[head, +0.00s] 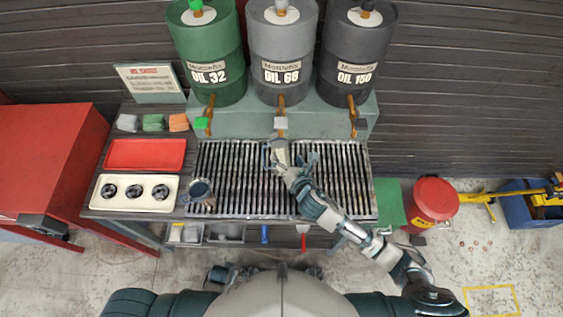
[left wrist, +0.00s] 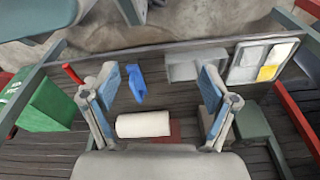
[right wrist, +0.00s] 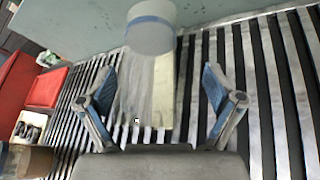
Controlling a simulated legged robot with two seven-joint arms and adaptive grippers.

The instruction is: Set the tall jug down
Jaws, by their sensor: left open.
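A pale, tall vessel with a blue band, which looks like the tall jug (right wrist: 152,32), stands in front of my right gripper in the right wrist view. In the head view it shows as a small pale shape (head: 281,149) on the slatted grate (head: 235,165), below the middle tap. My right gripper (right wrist: 160,85) is open, with its fingers either side of the pale shape and gaps visible on both sides. It also shows in the head view (head: 290,160). My left gripper (left wrist: 158,80) is open and empty above the lower shelf in the left wrist view.
Several taps hang from green, grey and dark oil drums (head: 283,55) behind the grate. Another jug (head: 201,190) stands at the grate's left. A red tray (head: 145,153) and a cream tray (head: 118,203) lie further left. A white roll (left wrist: 143,124) lies on the lower shelf.

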